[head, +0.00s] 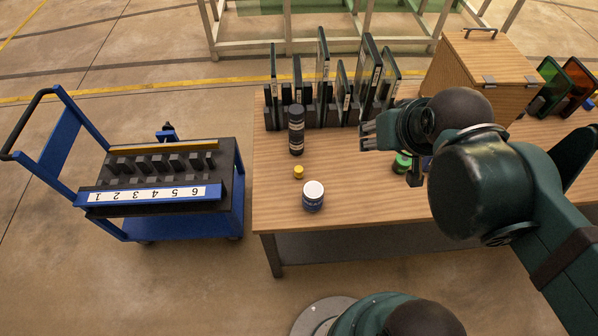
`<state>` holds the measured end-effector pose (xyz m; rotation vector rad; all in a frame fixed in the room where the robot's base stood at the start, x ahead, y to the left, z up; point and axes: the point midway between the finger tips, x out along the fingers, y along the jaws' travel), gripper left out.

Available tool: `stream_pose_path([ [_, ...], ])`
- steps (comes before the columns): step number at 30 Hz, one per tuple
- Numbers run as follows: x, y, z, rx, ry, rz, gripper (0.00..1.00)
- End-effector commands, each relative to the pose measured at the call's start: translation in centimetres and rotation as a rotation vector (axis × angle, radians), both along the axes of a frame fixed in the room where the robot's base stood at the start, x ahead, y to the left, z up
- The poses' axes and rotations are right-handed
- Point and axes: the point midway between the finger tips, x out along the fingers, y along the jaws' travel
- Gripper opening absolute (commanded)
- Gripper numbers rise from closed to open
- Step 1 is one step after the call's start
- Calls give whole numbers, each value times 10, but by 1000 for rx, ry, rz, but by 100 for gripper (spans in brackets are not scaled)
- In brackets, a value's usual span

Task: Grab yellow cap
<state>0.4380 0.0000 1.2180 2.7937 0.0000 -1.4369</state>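The small yellow cap (299,172) stands on the wooden table, left of the table's middle. It is in plain view, between a black bottle behind it and a white-lidded jar in front. My gripper (375,138) is over the table to the right of the cap and apart from it, pointing left. Its fingers are small and partly hidden by the wrist, so I cannot tell how far they are open. I see nothing held in it.
The black bottle (296,130) and white-lidded jar (313,196) stand close to the cap. A rack of dark panels (322,75) and a wooden box (480,68) stand behind. A green item (402,163) sits by my gripper. A blue cart (160,190) is left of the table (375,205).

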Motion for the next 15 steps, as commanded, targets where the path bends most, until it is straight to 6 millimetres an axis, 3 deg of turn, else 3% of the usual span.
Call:
stream_pose_path([
  [15,17,10,-11,-48,45,93,39],
])
